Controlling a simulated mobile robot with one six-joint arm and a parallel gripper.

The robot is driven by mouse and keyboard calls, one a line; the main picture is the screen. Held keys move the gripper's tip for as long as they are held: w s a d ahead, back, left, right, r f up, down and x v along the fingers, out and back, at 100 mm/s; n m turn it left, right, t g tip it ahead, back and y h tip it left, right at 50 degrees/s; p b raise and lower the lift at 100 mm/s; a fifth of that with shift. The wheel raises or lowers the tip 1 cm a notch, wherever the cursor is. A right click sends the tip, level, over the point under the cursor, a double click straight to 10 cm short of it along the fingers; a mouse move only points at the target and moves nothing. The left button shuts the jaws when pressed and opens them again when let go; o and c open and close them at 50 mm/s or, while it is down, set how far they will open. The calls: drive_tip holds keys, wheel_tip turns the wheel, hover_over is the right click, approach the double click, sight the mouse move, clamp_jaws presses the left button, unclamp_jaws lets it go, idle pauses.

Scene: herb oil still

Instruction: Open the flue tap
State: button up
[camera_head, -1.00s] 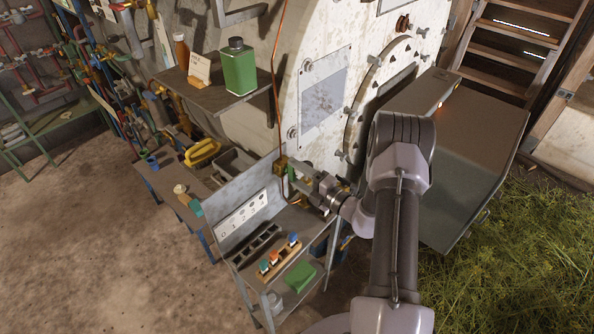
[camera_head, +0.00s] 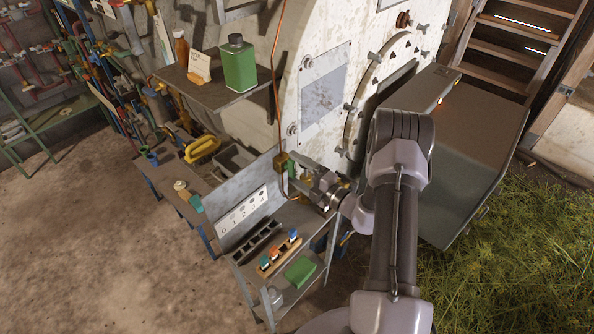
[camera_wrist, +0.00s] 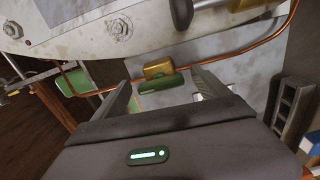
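The tap, a small brass body (camera_head: 281,161), sits on a thin copper pipe beside the white boiler front in the head view. In the wrist view its brass body (camera_wrist: 158,69) shows with a green lever (camera_wrist: 162,84) in front of it. The lever appears roughly in line with the pipe there. My gripper (camera_wrist: 163,88) is open, with one finger on each side of the lever as seen from the wrist; contact cannot be told. In the head view my gripper (camera_head: 304,172) is just right of the tap, and the lever cannot be made out.
A grey metal stand (camera_head: 230,250) with a numbered panel (camera_head: 243,213) and small coloured blocks is below the tap. A shelf (camera_head: 215,92) carrying a green can (camera_head: 239,64) is above left. A dark handle (camera_wrist: 182,12) shows near the gripper in the wrist view.

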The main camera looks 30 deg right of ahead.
drive_tip(key=shift+s, duration=0.1)
drive_tip(key=v, duration=1.7)
drive_tip(key=shift+p, duration=0.35)
drive_tip(key=shift+s, duration=0.1)
drive_tip(key=a+r+n+g+y+b, duration=0.3)
drive_tip(key=a+n+g, duration=0.2)
drive_tip(key=a+n, duration=0.4)
drive_tip(key=a+r+n+g+y+b, duration=0.35)
drive_tip(key=a+n+g, duration=0.25)
drive_tip(key=a+n, duration=0.35)
drive_tip(key=s+a+r+n+h+b, duration=0.1)
drive_tip(key=s+a+n+h+b, duration=0.3)
drive_tip(key=n, duration=1)
drive_tip(key=s+a+r+n+h+b, duration=0.1)
drive_tip(key=s+a+n+h+b, duration=0.3)
drive_tip(key=s+n, duration=0.5)
drive_tip(key=n+h+b, duration=0.1)
drive_tip(key=n+h, duration=0.1)
drive_tip(key=n, duration=0.3)
drive_tip(key=shift+s+a+r+h, duration=0.2)
drive_tip(key=shift+s+r+h, duration=0.15)
drive_tip(key=shift+r, duration=0.05)
